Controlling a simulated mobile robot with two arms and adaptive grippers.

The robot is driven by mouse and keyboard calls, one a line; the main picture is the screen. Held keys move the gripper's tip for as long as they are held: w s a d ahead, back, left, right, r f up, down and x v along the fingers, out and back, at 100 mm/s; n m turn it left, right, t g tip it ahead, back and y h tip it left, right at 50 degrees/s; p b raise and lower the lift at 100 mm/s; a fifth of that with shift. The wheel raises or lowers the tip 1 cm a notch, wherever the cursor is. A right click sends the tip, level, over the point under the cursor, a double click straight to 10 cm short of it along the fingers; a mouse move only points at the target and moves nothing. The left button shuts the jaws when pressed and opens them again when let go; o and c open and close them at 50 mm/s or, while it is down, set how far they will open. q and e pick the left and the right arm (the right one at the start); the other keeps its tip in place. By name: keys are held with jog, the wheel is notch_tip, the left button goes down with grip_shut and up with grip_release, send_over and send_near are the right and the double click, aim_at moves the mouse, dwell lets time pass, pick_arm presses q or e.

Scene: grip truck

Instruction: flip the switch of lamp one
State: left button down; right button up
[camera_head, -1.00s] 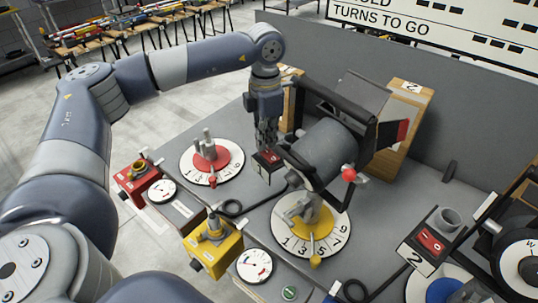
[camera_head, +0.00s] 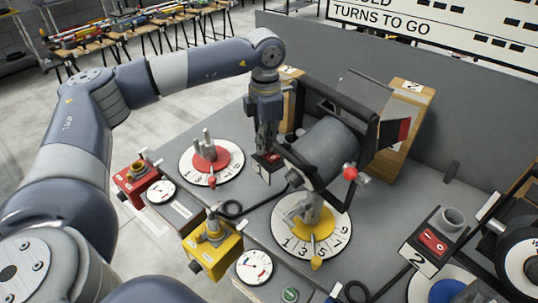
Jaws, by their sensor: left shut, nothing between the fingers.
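The lamp one switch (camera_head: 270,160) is a small dark box with a red rocker on the grey table, left of the big grey lamp (camera_head: 326,152). Its number label is partly hidden. My left gripper (camera_head: 266,150) points down from above and is shut and empty, its fingertips at the red rocker. I cannot tell whether they touch it. A second switch box (camera_head: 432,242) with a red rocker and a "2" label stands at the right. My right gripper is not in view.
A dial with a red centre (camera_head: 190,168) lies left of the switch, and one with a yellow centre (camera_head: 333,226) lies in front of the lamp. Red (camera_head: 130,180) and yellow (camera_head: 228,252) boxes stand at the front edge. A wooden block (camera_head: 408,120) stands behind the lamp.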

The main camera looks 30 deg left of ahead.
pick_arm(q)
jog(key=shift+r+p, duration=2.3)
jog(key=shift+r, duration=1.2)
